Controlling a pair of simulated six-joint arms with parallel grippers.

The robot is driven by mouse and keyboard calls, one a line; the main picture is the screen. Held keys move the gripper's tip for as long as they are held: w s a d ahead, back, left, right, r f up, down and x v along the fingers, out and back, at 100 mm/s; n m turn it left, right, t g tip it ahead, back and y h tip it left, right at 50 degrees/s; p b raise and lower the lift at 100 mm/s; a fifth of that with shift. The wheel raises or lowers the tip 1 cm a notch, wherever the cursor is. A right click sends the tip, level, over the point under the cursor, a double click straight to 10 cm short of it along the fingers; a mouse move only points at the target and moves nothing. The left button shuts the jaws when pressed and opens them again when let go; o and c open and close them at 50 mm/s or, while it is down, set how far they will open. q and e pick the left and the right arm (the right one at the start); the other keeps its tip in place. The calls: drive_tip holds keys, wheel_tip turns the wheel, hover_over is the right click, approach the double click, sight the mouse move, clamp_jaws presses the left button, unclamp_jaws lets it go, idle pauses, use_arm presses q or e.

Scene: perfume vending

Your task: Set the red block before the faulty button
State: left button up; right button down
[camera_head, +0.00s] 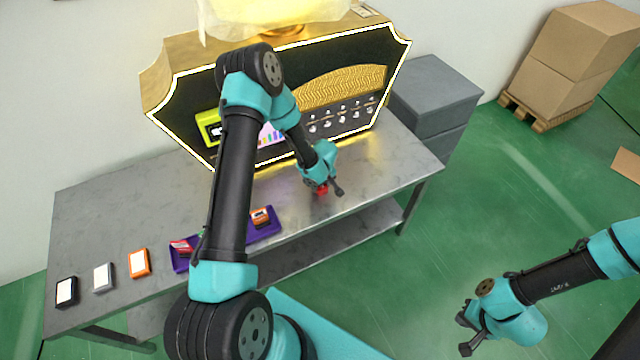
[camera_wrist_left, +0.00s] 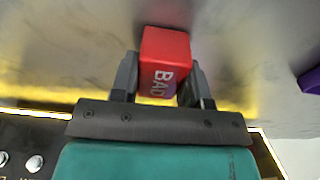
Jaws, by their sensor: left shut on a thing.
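The red block (camera_wrist_left: 165,62) has "BAD" printed on it in white. It sits between the two fingers of my left gripper (camera_wrist_left: 160,80) in the left wrist view. In the head view the red block (camera_head: 321,189) is at the fingertips of my left gripper (camera_head: 325,186), over or on the metal table in front of the vending machine; I cannot tell if it touches the table. A row of buttons (camera_head: 341,113) is on the machine's dark front panel. I cannot tell which button is faulty. My right gripper (camera_head: 469,332) is off the table at the lower right, its opening unclear.
The metal table (camera_head: 370,180) is clear around the block. A purple tray (camera_head: 266,229) holding small items stands to its left. Black (camera_head: 66,291), grey (camera_head: 103,278) and orange (camera_head: 139,262) boxes lie further left. Grey cabinets (camera_head: 435,95) and cardboard boxes (camera_head: 580,50) stand at the right.

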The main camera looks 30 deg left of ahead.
use_arm(q)
drive_tip(key=o, duration=0.9)
drive_tip(key=r, duration=0.8)
drive_tip(key=d+r, duration=0.1)
drive_tip(key=r, duration=0.3)
drive_tip(key=shift+s+d+r, duration=0.1)
drive_tip(key=shift+s, duration=0.3)
drive_tip(key=shift+s+d+f+m+h, duration=0.85)
drive_tip(key=shift+s+d+f+m, duration=0.9)
drive_tip(key=shift+s, duration=1.8)
drive_tip(key=shift+s+d+f+m+h, duration=0.95)
drive_tip(key=shift+s+d+m, duration=0.85)
drive_tip(key=shift+s, duration=1.7)
drive_tip(key=shift+s+d+f+m+h, duration=0.7)
drive_tip(key=shift+s+d+f+m, duration=0.7)
drive_tip(key=shift+s+d, duration=1.5)
drive_tip(key=shift+s+a+f, duration=0.1)
drive_tip(key=shift+s+a, duration=0.55)
